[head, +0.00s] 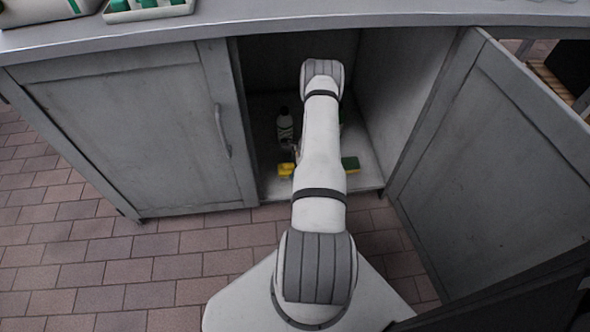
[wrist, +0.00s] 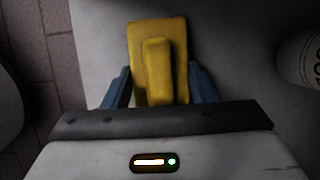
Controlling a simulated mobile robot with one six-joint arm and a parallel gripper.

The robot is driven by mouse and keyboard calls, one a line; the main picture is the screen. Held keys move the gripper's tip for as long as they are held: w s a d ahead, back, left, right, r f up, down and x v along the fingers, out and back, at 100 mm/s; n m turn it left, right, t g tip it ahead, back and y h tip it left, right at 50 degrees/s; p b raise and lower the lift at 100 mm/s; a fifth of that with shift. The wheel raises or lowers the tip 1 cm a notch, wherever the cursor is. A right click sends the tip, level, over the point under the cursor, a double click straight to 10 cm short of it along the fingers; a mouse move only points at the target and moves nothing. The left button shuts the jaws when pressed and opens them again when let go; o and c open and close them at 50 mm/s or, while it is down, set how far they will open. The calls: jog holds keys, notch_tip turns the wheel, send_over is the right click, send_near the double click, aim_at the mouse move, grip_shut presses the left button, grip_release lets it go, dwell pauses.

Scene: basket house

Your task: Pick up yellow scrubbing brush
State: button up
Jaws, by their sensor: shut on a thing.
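The yellow scrubbing brush (wrist: 157,50) lies between the two blue fingers of my gripper (wrist: 160,88) in the wrist view. The fingers are shut on its sides, and its raised yellow handle faces the camera. In the head view, a yellow piece (head: 286,170) shows left of my arm, low in the open cabinet near its front edge. I cannot tell whether the brush touches the cabinet floor.
The open cabinet (head: 275,187) has a door (head: 490,150) swung out on the right and a closed door (head: 140,130) on the left. A bottle (head: 285,126) stands inside, behind the yellow piece.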

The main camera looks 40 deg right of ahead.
aim_at(291, 164)
jog(key=shift+r, duration=0.5)
notch_tip(291, 164, up, 3)
jog(key=shift+w+r+p, duration=0.1)
jog(key=shift+r+p, duration=0.05)
jog(key=shift+p, duration=0.9)
jog(key=s+d+p, duration=0.1)
jog(key=s+d, duration=0.2)
jog(key=s, duration=0.5)
jog(key=s+d+p, duration=0.2)
jog(key=s+d, duration=0.1)
jog(key=s, duration=0.6)
jog(key=shift+d+f, duration=0.3)
jog(key=shift+f, duration=0.1)
jog(key=shift+w, duration=0.1)
